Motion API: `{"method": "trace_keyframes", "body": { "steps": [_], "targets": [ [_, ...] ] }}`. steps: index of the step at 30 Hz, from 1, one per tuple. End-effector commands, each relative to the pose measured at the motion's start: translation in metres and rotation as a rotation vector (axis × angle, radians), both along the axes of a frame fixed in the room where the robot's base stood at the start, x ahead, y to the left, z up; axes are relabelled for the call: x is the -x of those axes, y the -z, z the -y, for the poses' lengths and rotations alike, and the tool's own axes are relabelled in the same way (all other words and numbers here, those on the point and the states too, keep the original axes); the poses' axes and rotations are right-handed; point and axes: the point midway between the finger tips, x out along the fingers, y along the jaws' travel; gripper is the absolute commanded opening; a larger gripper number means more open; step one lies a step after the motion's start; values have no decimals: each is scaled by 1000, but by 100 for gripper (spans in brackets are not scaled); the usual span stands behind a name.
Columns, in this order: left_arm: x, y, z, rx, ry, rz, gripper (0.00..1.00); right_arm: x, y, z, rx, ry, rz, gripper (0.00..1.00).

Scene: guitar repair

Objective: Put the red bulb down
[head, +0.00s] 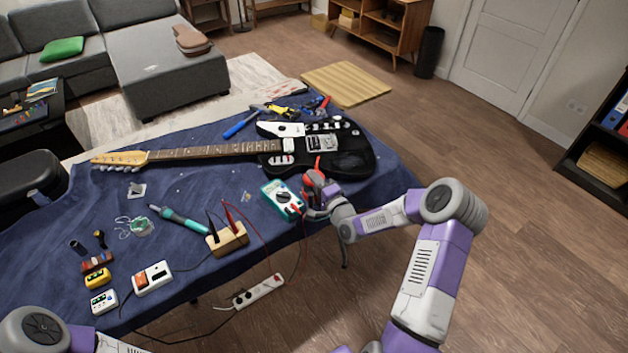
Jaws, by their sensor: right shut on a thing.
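The red bulb (310,181) is at the table's right front edge, beside the guitar body, with a thin red tip pointing up. My right gripper (320,188) is shut on it, reaching in from the right. The gripper's fingers and wrist hide part of the bulb, and I cannot tell whether it touches the cloth. My left arm shows only as a link at the bottom left corner; its gripper is out of view.
A black and white electric guitar (345,152) lies across the blue-clothed table (180,185). A teal multimeter (283,198) is just left of my right gripper. A wooden block with probes (228,239), a soldering iron (183,220) and small pedals (153,278) occupy the front left.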

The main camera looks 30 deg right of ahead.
Motion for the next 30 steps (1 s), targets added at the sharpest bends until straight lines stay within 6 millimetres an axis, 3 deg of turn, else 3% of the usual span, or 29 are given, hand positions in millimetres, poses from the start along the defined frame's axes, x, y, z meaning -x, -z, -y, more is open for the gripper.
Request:
{"method": "trace_keyframes", "body": {
  "steps": [2, 3, 7, 19, 30],
  "targets": [
    [0, 4, 0, 0, 0, 0, 43, 0, 4, 0, 0, 0, 2, 0],
    [0, 3, 0, 0, 0, 0, 43, 0, 4, 0, -1, 0, -1, 20],
    [0, 3, 0, 0, 0, 0, 43, 0, 3, 0, -1, 0, -1, 40],
    [0, -3, 0, 0, 0, 0, 43, 0, -3, 0, -1, 0, -1, 41],
    [0, -16, 0, 0, 0, 0, 43, 77, 0, 4, -2, 4, -5, 41]
  ]
}}
